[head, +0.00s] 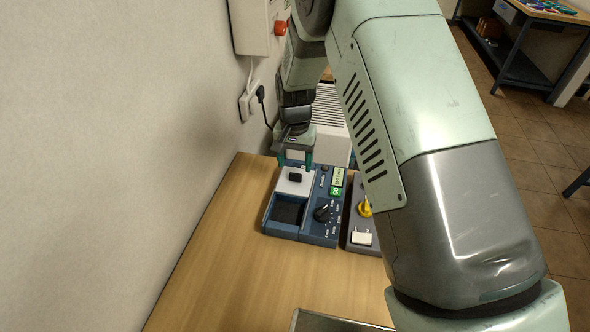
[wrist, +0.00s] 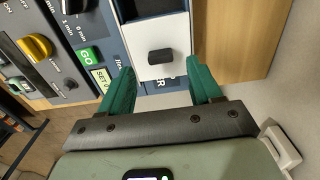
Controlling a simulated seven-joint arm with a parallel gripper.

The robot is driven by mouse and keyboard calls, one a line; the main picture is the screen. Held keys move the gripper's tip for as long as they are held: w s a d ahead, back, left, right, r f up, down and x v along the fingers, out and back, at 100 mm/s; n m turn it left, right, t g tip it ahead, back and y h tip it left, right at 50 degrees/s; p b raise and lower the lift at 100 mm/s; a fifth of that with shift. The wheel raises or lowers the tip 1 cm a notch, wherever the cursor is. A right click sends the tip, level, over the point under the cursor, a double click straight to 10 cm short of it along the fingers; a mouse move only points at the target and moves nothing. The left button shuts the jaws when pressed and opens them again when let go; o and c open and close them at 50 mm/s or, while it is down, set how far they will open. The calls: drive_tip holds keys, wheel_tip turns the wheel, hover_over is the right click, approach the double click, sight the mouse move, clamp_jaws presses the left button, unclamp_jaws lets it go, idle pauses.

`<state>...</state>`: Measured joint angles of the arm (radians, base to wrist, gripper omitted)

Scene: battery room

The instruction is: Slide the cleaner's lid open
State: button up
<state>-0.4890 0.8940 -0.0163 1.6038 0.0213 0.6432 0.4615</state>
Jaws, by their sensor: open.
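The cleaner (head: 318,210) is a blue box with a dial on the wooden bench. Its white lid (head: 303,186) covers the far part of its left side, and a dark opening shows in front of the lid. The lid (wrist: 140,36) carries a small black knob (wrist: 161,56), also visible in the head view (head: 295,177). My gripper (head: 296,165) is above the lid's far end, pointing down. In the wrist view its two green fingers (wrist: 162,74) are apart, one on each side of the knob's line, with the knob just beyond the tips. I see no contact with the knob.
A grey device (head: 359,217) with a yellow knob (head: 364,208) stands right of the cleaner. The wall with a socket (head: 249,102) is close on the left. A pale vented box (head: 330,128) stands behind.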

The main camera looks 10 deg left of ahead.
wheel_tip(320, 180, up, 6)
drive_tip(key=shift+r, duration=0.15)
drive_tip(key=shift+r, duration=0.1)
idle(0.4)
wheel_tip(320, 180, up, 12)
drive_tip(key=t, duration=0.1)
hover_over(295, 175)
drive_tip(key=s+d, duration=0.2)
drive_tip(key=d, duration=0.5)
drive_tip(key=s+d+r+t, duration=0.2)
drive_tip(key=s+d+r, duration=0.45)
drive_tip(key=r, duration=0.35)
drive_tip(key=s+d+r+t, duration=0.1)
drive_tip(key=s+d+r, duration=0.1)
drive_tip(key=s+d, duration=0.3)
drive_tip(key=s+d+r+t, duration=0.1)
drive_tip(key=s+d+r, duration=0.2)
drive_tip(key=s, duration=1)
drive_tip(key=d, duration=0.2)
drive_tip(key=shift+s+d+t, duration=0.3)
drive_tip(key=shift+s, duration=0.1)
